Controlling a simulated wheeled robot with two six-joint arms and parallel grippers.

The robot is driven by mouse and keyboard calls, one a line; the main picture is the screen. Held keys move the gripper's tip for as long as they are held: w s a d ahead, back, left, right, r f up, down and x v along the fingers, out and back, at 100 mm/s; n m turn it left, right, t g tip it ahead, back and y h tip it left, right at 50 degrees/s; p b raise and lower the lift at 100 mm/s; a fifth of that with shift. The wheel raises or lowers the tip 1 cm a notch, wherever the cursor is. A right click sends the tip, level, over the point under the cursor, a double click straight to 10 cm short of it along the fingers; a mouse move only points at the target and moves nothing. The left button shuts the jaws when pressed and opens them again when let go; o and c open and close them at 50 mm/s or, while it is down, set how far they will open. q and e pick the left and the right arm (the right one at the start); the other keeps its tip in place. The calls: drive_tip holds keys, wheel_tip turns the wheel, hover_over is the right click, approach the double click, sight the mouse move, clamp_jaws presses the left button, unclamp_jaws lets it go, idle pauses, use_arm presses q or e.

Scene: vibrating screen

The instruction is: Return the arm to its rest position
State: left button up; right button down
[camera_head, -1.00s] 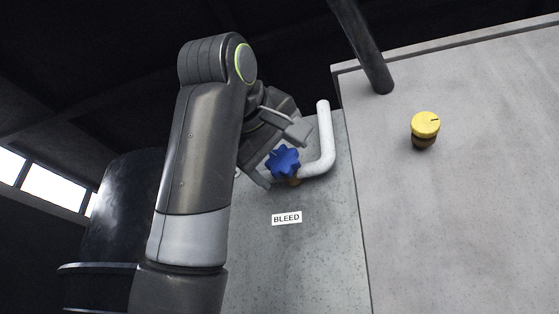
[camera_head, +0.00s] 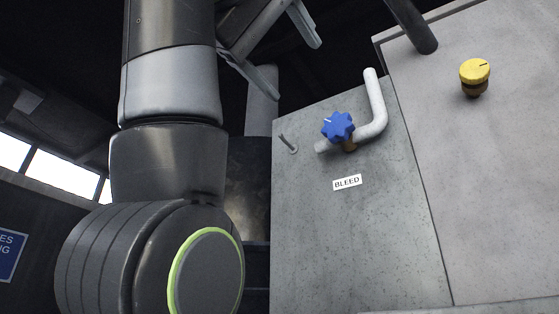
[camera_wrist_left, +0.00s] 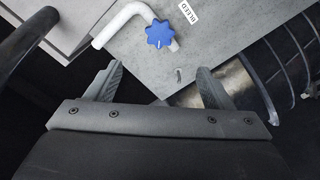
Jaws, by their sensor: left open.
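My left arm comes in from the left in the head view and fills much of that side. My left gripper (camera_head: 294,57) is at the top, left of and above the blue valve knob, clear of it. Its fingers are apart with nothing between them; the left wrist view shows the open left gripper (camera_wrist_left: 157,88) too. The blue star-shaped knob (camera_head: 338,127) sits on a white bent pipe (camera_head: 375,103) on the grey panel. In the left wrist view the blue knob (camera_wrist_left: 160,34) lies beyond the fingertips, not touching them. My right gripper is not in view.
A "BLEED" label (camera_head: 347,182) is below the knob on the grey panel (camera_head: 340,250). A yellow knob (camera_head: 475,71) stands on the larger panel at right. A dark post (camera_head: 412,25) is at the top. A small pin (camera_head: 288,143) sticks out left of the knob.

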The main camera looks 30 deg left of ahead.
use_arm(q)
drive_tip(key=shift+s, duration=0.85)
drive_tip(key=shift+w, duration=0.1)
